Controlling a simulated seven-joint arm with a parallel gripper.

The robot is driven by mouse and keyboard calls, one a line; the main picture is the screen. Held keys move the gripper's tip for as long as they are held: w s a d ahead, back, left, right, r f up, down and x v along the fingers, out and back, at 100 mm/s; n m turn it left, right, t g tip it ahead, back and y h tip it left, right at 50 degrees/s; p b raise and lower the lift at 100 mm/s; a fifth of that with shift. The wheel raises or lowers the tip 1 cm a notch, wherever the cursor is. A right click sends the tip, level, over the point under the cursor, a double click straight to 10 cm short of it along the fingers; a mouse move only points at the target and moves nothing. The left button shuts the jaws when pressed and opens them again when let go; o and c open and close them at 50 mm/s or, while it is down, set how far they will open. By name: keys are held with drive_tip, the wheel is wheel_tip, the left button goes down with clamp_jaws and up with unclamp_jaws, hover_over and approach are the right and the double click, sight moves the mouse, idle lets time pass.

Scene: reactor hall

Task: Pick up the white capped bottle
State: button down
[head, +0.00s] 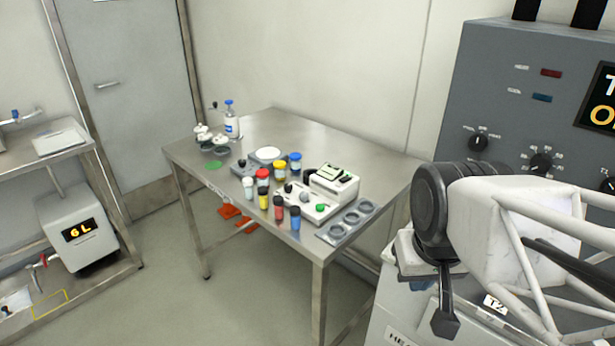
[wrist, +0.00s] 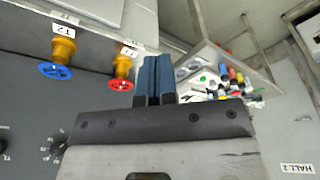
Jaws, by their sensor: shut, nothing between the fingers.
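A small white capped bottle (head: 249,188) stands upright on the steel table (head: 190,155) in the head view, at the left end of a front row of small bottles. My gripper (wrist: 155,72) is shut and empty in the wrist view, its two dark blue fingers together. It is well away from the white bottle, which I cannot pick out clearly among the small bottles in the wrist view.
Yellow, red and blue bottles (head: 278,208) continue the row. Behind are wider jars (head: 295,163) and a white device (head: 334,182). A blue-capped bottle (head: 231,122) stands farther back. A grey control cabinet (head: 500,90) with knobs is at right; valves (wrist: 122,72) show near my gripper.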

idle(0.4)
drive_tip(key=c, duration=0.7)
unclamp_jaws()
